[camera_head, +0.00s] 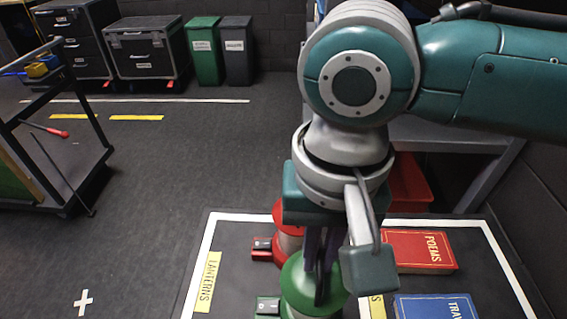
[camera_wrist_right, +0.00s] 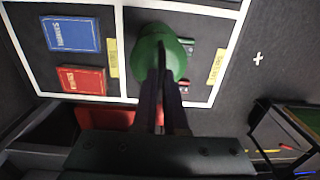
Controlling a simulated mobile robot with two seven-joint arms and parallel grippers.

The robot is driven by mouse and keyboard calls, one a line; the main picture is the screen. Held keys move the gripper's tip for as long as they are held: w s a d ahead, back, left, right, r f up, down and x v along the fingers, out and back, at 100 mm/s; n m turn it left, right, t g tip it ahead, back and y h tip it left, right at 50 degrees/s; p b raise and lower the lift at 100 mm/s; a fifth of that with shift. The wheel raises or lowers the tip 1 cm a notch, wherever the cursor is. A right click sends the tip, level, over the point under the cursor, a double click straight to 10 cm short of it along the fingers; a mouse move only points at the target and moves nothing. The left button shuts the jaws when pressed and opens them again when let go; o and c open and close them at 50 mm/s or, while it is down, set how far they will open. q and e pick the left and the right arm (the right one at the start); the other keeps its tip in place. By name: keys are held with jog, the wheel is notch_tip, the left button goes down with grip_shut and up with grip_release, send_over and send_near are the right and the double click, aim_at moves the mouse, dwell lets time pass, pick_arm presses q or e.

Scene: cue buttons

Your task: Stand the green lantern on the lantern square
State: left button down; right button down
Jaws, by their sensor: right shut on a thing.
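The green lantern (camera_head: 297,290) has a domed green top and shows below my right gripper (camera_head: 322,285) in the head view. The gripper is shut on its top. In the right wrist view the green dome (camera_wrist_right: 160,42) lies at the fingertips (camera_wrist_right: 162,75). The lantern square is the white-edged dark area (camera_head: 232,240) with the yellow LANTERNS label (camera_head: 208,282). The lantern is over this area; its underside is hidden, so I cannot tell whether it touches. My left gripper is not in view.
A red lantern (camera_head: 290,243) stands just behind, partly hidden by my arm. Red (camera_head: 262,249) and green (camera_head: 268,306) pieces with dark blocks lie left of the lanterns.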

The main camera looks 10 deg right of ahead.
aim_at(299, 290)
notch_tip(299, 290, down, 3)
jog(key=shift+f, duration=0.2)
jog(key=c, duration=1)
grip_release()
